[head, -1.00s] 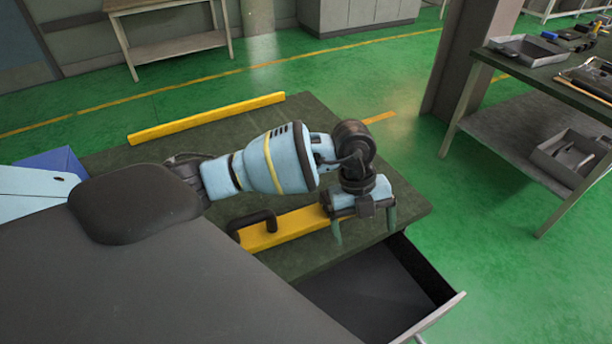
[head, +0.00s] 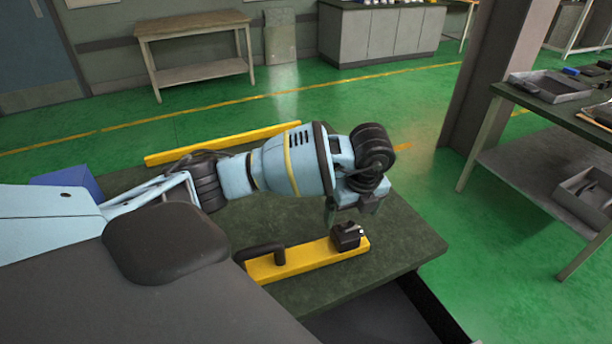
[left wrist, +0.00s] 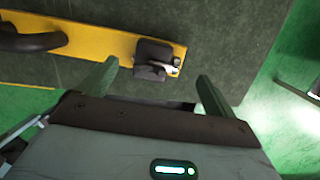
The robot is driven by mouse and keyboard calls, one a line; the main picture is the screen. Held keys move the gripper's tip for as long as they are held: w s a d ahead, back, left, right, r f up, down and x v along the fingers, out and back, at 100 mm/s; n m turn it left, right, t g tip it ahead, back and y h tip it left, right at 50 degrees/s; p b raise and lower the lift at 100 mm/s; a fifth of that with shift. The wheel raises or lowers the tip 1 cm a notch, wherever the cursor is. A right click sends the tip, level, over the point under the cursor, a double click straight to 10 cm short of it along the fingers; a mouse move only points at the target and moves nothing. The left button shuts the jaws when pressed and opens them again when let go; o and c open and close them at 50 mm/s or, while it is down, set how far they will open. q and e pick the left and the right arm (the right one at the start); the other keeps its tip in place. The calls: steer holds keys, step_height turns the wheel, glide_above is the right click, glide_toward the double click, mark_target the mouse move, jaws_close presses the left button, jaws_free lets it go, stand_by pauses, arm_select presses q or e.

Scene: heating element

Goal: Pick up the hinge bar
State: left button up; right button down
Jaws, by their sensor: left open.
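A yellow bar (head: 308,259) lies near the front edge of the dark green tabletop, with a black looped handle at its left and a black block (head: 346,236) at its right end. A second, plain yellow bar (head: 225,143) lies along the table's far edge. I cannot tell for sure which one is the hinge bar. My left gripper (head: 351,208) is open and empty, above and just behind the block end of the near bar. In the left wrist view, the block (left wrist: 155,58) shows beyond the open fingers (left wrist: 157,87). My right gripper is out of view.
The green-topped table (head: 400,240) has bare room right of the near bar. An open drawer (head: 375,318) sticks out below its front edge. A blue box (head: 70,182) is at the left. A shelf table (head: 530,110) with trays stands at the right.

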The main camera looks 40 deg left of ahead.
mark_target(351, 221)
arm_select(q)
step_height(351, 221, down, 5)
steer(key=shift+a, duration=0.15)
